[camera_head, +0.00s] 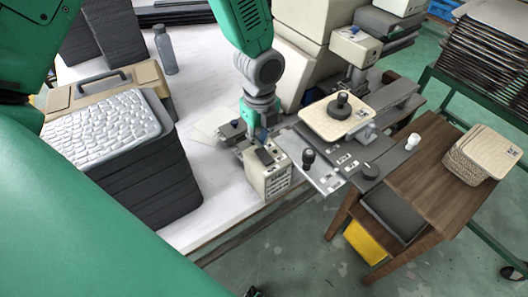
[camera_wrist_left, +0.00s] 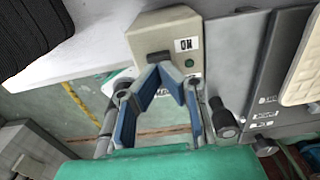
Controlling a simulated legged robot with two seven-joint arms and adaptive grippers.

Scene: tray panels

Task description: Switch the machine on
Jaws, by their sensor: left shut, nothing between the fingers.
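A small beige control box (camera_head: 268,178) stands at the table edge, beside the grey machine bed (camera_head: 345,160). In the left wrist view the control box (camera_wrist_left: 150,38) carries an ON label (camera_wrist_left: 187,45), a green round light or button (camera_wrist_left: 189,62) and a dark switch area (camera_wrist_left: 160,57), partly hidden by the fingers. My left gripper (camera_head: 262,140) is right at the box's top face. In the wrist view the left gripper (camera_wrist_left: 161,72) has its blue-padded fingertips together with nothing between them, close to the switch; contact cannot be told. My right gripper is not clearly seen.
Stacked dark trays with a white bumpy panel (camera_head: 105,127) stand to the left, a grey bottle (camera_head: 165,50) behind. Black-knobbed levers (camera_head: 308,157) rise beside the box. A beige plate (camera_head: 338,118) sits on the machine. A wooden table (camera_head: 430,170) stands right.

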